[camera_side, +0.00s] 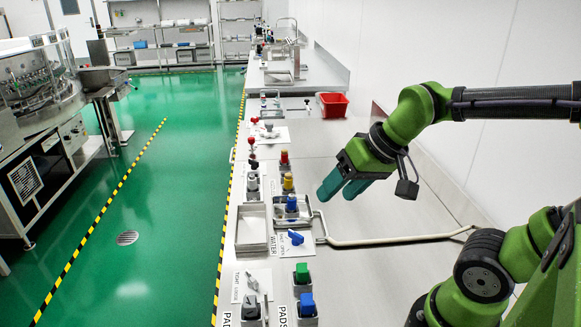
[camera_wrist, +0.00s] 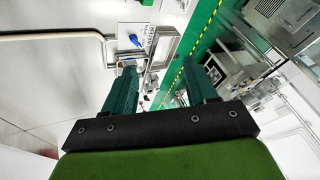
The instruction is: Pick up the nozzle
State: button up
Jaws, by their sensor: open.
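My gripper (camera_side: 339,190) is open and empty, raised above the bench, its teal fingers pointing down and left. In the wrist view its two fingers (camera_wrist: 158,70) stand well apart. No part is clearly recognisable as the nozzle. A small blue part (camera_side: 295,238) lies on a white card by the word WATER, below and left of the gripper in the side view. It also shows in the wrist view beyond the fingers, as a blue piece (camera_wrist: 135,40). A pale pipe (camera_side: 400,240) runs along the bench towards that card.
A shallow metal tray (camera_side: 238,228) stands left of the card. Blocks with coloured knobs, including a green one (camera_side: 302,272), line the bench's left side. A red bin (camera_side: 332,104) stands farther back. The bench (camera_side: 365,285) right of the knobs is mostly clear. A white wall bounds the right.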

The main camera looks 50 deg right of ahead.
jog(key=w+d+f+n+g+h, duration=0.1)
jog(key=w+d+n+g, duration=0.3)
jog(key=w, duration=0.7)
jog(key=n+g, duration=0.2)
jog(key=n, duration=0.2)
send_over(291, 195)
notch_tip(291, 195, down, 3)
jog(key=shift+h, duration=0.4)
notch_tip(291, 195, down, 10)
jog(key=shift+s+r, duration=0.1)
jog(key=shift+r, duration=0.15)
jog(key=shift+d+f, duration=0.1)
jog(key=shift+f, duration=3.15)
grip_shut()
